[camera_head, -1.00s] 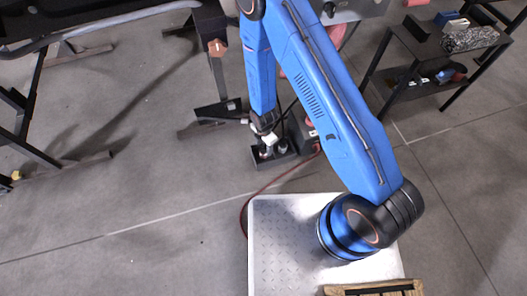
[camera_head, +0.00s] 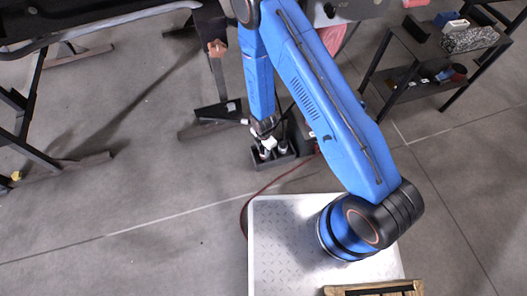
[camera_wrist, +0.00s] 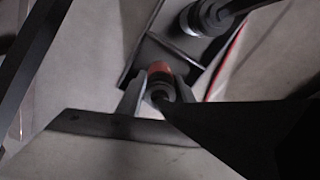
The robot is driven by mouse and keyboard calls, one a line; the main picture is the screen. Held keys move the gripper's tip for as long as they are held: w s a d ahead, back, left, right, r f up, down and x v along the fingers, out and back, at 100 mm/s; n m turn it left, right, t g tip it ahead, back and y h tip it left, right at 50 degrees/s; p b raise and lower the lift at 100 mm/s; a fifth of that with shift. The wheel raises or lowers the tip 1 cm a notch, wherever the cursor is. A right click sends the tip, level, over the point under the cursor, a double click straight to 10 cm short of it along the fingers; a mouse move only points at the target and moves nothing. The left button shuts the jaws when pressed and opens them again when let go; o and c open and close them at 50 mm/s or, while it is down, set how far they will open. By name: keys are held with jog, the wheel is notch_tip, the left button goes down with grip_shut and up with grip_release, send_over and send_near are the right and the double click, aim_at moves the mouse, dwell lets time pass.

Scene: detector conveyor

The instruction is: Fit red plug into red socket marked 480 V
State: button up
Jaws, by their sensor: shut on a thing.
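The red plug (camera_wrist: 160,69) shows in the wrist view as a short red band above a dark round body. My gripper (camera_wrist: 160,88) is shut around it, one finger on each side. The plug is at a dark two-part holder (camera_wrist: 150,52); I cannot tell whether it is still seated or slightly raised. In the head view my gripper (camera_head: 268,143) points down over the same holder (camera_head: 266,165) on the floor, and my arm hides part of it. I cannot make out the red socket or a 480 V mark in either view.
A second dark connector (camera_wrist: 208,16) stands in the other compartment. A red cable (camera_head: 262,188) runs over the floor beside the holder. A black stand foot (camera_head: 214,113) is close on the left. A shelf with boxes (camera_head: 440,55) stands at the upper right.

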jog(key=shift+r, duration=0.1)
notch_tip(320, 180, up, 10)
jog(key=shift+f, duration=0.1)
jog(key=w+d+r, duration=0.5)
jog(key=d+r, duration=0.3)
jog(key=d, duration=0.4)
jog(key=w+d+r, duration=0.5)
jog(key=d+r, duration=0.3)
jog(key=d, duration=0.3)
jog(key=shift+s+d+f, duration=0.1)
jog(key=shift+s+f, duration=0.05)
jog(key=shift+f, duration=2.3)
jog(key=shift+s+d+f, duration=0.1)
jog(key=shift+f, duration=2.35)
jog(key=shift+f, duration=0.1)
jog(key=o, duration=1.2)
jog(key=shift+c, duration=0.2)
